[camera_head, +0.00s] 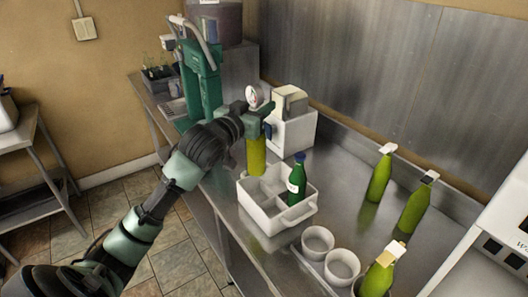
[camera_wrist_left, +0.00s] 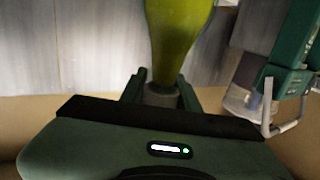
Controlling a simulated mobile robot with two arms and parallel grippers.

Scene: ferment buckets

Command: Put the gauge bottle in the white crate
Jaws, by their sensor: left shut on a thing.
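The gauge bottle (camera_head: 256,157) is yellow-green with a round white gauge (camera_head: 254,95) above it. My left gripper (camera_head: 261,126) is shut on its neck and holds it upright, behind the white crate in the head view. In the left wrist view the bottle (camera_wrist_left: 178,38) shows with its neck between the fingers (camera_wrist_left: 162,97). The white crate (camera_head: 267,226) stands on the steel bench and has several compartments. A dark green bottle (camera_head: 297,184) with a blue cap stands in a right-hand compartment. The others that I can see look empty. My right gripper is not in view.
Two white tubs (camera_head: 318,242) stand right of the crate on the steel bench (camera_head: 350,205). Several light green bottles (camera_head: 379,180) with tags stand farther right. A white machine (camera_head: 292,132) stands behind the gripper, and a green stand (camera_head: 201,82) is at the far left.

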